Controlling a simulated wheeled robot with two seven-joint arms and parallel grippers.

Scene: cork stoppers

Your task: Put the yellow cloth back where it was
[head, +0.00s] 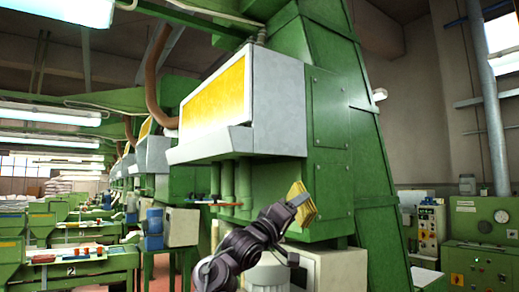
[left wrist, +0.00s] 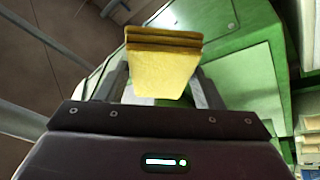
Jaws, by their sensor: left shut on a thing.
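The yellow cloth (head: 302,203) is a folded pad in my left gripper (head: 292,203), raised in front of a green machine in the head view. In the left wrist view the cloth (left wrist: 165,65) stands between the two fingers, with its folded layers along the top edge. My left gripper (left wrist: 160,92) is shut on it. No surface under the cloth is in contact with it that I can see. My right gripper is not in view.
A tall green machine (head: 335,130) with a grey box and yellow panel (head: 213,93) stands close behind my left arm. A control cabinet (head: 482,235) is at the right. Green workbenches (head: 85,262) line the left side.

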